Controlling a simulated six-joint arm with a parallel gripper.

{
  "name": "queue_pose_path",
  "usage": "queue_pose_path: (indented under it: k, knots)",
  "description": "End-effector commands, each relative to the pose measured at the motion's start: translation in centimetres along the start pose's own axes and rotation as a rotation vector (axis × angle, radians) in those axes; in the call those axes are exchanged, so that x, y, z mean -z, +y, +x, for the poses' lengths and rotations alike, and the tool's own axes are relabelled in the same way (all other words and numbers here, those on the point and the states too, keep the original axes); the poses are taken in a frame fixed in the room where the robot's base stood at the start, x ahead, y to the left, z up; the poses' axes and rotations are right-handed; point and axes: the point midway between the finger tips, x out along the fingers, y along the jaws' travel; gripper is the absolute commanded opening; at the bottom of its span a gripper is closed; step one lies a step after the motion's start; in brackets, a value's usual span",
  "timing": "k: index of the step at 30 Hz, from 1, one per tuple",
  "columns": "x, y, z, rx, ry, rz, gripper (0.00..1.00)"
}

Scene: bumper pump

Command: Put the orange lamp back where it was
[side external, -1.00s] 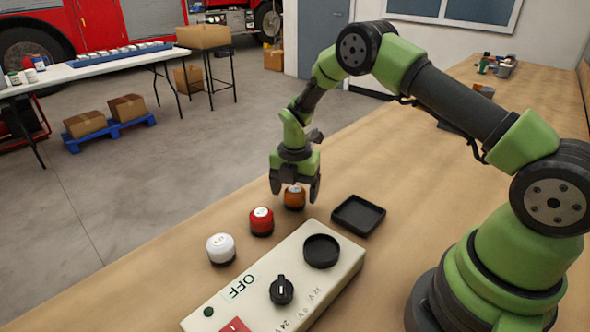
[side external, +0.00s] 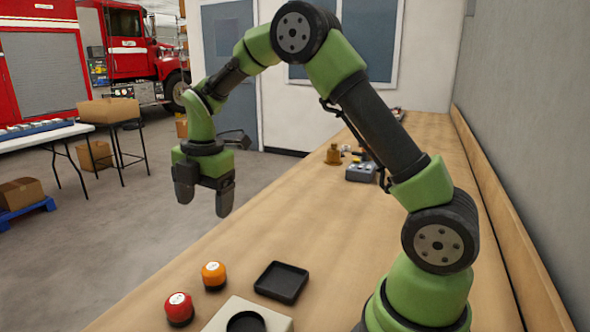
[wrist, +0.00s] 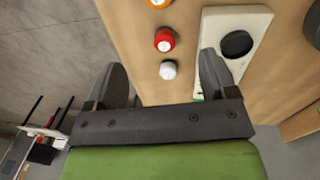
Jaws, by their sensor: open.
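The orange lamp (side external: 213,275) stands upright on its dark base on the wooden table, beside the red lamp (side external: 179,308). In the wrist view the orange lamp (wrist: 158,3) is cut by the top edge. My gripper (side external: 205,203) is open and empty, raised well above the lamps, fingers pointing down. The red lamp (wrist: 165,40) and white lamp (wrist: 168,70) appear between its fingers in the wrist view, below and apart from them. The pale control box (side external: 222,318) has an empty-looking round black recess (side external: 246,322); most of the box is outside the side view.
A square black tray (side external: 281,282) lies empty on the table right of the orange lamp. A grey device (side external: 361,171) and a brownish object (side external: 333,155) stand farther back. The wooden table (side external: 330,225) is clear between them and the tray.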

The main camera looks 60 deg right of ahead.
Motion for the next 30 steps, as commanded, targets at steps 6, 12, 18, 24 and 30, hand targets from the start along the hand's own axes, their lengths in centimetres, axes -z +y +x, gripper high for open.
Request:
queue_pose_path:
  k: [6,12,18,24,30]
  knots:
    - [2.8,-4.9,-8.8,-0.161,0.08,0.59,0.78]
    - [5.0,-11.3,-13.3,-0.255,0.247,1.139,0.78]
    - [6.6,-17.4,-14.6,-0.267,0.459,1.617,0.78]
    - [7.2,-20.4,-14.1,-0.235,0.596,1.875,0.78]
    - [7.4,-20.9,-14.0,-0.222,0.621,1.928,0.78]
